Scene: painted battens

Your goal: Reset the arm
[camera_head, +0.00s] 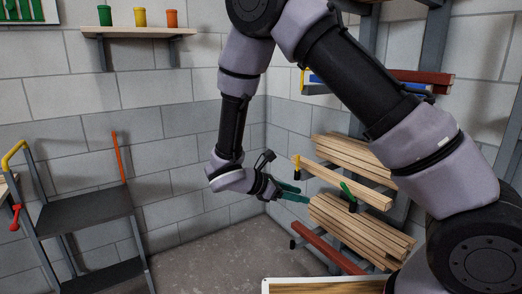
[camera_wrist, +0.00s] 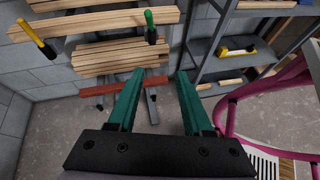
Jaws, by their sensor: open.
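My arm crosses the head view from the lower right, bends at the top and hangs down to my gripper (camera_head: 290,192). The gripper's teal fingers point right, toward the batten rack. In the wrist view the two teal fingers of my gripper (camera_wrist: 160,85) stand apart with nothing between them. Beyond the fingers are plain wooden battens (camera_wrist: 110,55) stacked on the rack, and a red batten (camera_wrist: 125,100) lies below them. The fingers look apart from the battens.
The rack's battens (camera_head: 352,222) lie close right of the gripper, with yellow- and green-ended arms among them. A dark shelved cart (camera_head: 85,208) stands left. A wall shelf (camera_head: 135,32) holds three pots. Grey floor (camera_head: 215,250) between is clear. A pink frame (camera_wrist: 235,115) stands right in the wrist view.

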